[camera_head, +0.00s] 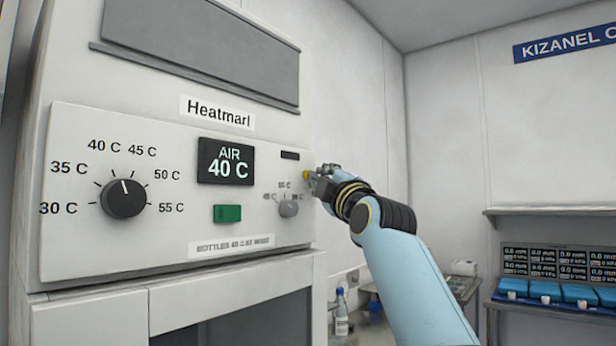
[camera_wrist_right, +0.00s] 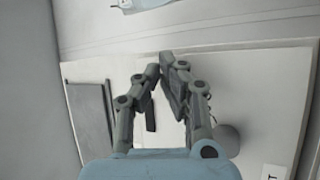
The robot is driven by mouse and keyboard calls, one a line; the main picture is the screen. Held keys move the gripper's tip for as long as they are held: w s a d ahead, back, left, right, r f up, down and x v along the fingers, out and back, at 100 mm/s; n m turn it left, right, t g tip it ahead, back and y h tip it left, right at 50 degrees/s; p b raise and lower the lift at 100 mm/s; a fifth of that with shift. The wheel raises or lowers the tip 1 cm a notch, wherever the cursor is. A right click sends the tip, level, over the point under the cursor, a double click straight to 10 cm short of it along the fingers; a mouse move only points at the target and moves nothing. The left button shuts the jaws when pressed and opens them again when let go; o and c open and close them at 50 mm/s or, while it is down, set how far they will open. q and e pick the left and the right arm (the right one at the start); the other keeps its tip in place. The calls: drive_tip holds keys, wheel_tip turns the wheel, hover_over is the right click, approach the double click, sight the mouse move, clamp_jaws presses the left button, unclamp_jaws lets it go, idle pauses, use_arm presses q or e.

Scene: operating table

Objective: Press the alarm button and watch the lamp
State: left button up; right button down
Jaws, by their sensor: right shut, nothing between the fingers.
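A small yellow button (camera_head: 306,175) shows at the right end of the cabinet's front panel (camera_head: 75,240) in the head view. It is partly hidden by my right gripper (camera_head: 318,178), whose fingertips are right beside it. I cannot tell whether they touch it. A small dark slot (camera_head: 290,155) sits above and left of the button; it looks unlit, and I cannot tell whether it is the lamp. In the right wrist view my right gripper (camera_wrist_right: 163,65) is shut and empty in front of the pale panel. The button cannot be made out there. My left gripper is not in view.
The panel also has a large dial (camera_head: 124,198), a lit display (camera_head: 225,161) reading AIR 40 C, a green button (camera_head: 227,213) and a small grey knob (camera_head: 288,208) close below my right gripper. A bottle (camera_head: 341,314) and a shelf (camera_head: 550,210) stand farther right.

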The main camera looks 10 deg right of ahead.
drive_tip(key=shift+w+a, duration=0.1)
idle(0.5)
drive_tip(key=shift+s+d, duration=0.45)
drive_tip(key=shift+s, duration=0.15)
drive_tip(key=shift+s+d+p, duration=0.15)
drive_tip(key=shift+s+d, duration=0.65)
drive_tip(key=shift+s, duration=0.2)
drive_tip(key=shift+s+d+p, duration=0.15)
drive_tip(key=shift+s+d, duration=0.6)
drive_tip(key=shift+s, duration=0.25)
